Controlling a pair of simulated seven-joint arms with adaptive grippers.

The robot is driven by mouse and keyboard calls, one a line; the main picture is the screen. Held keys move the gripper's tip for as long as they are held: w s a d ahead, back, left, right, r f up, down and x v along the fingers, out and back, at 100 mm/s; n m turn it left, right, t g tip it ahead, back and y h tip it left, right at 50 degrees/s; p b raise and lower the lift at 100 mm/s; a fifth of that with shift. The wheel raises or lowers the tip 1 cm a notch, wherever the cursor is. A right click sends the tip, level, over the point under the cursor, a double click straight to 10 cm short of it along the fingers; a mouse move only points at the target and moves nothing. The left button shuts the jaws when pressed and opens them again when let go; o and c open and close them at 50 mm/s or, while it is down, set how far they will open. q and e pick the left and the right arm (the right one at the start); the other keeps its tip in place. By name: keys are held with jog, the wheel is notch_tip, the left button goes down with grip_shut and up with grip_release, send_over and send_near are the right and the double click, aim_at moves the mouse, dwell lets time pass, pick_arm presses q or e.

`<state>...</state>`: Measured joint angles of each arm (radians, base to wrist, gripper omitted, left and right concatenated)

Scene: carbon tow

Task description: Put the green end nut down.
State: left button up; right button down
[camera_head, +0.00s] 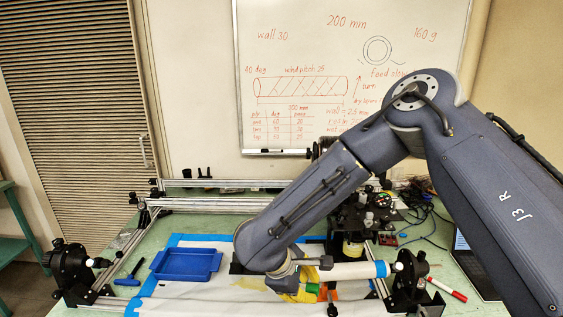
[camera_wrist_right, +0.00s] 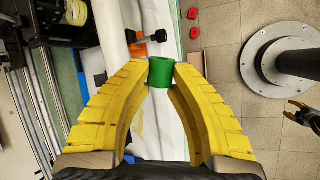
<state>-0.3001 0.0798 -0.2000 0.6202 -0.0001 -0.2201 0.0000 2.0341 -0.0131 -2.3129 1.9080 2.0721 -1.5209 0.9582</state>
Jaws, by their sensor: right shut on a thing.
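The green end nut (camera_wrist_right: 161,71) is a short green cylinder between the yellow fingertips of my right gripper (camera_wrist_right: 160,74) in the right wrist view. The fingers are shut on it from both sides. It is held over the white-covered work area, and its gap from the surface is hard to judge.
A blue tray (camera_head: 187,264) lies left of my forearm. A white tube (camera_head: 352,271) with a blue band is just behind my right gripper, near the right black stand (camera_head: 409,280). A blue-handled tool (camera_head: 130,276) and a red marker (camera_head: 447,290) lie on the table.

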jog(key=s+d+f+m+g, duration=0.3)
jog(key=s+d+m+g, duration=0.4)
jog(key=d+m, duration=0.6)
jog(key=shift+s+d, duration=0.3)
jog(key=shift+s, duration=0.15)
jog(key=shift+w, duration=0.1)
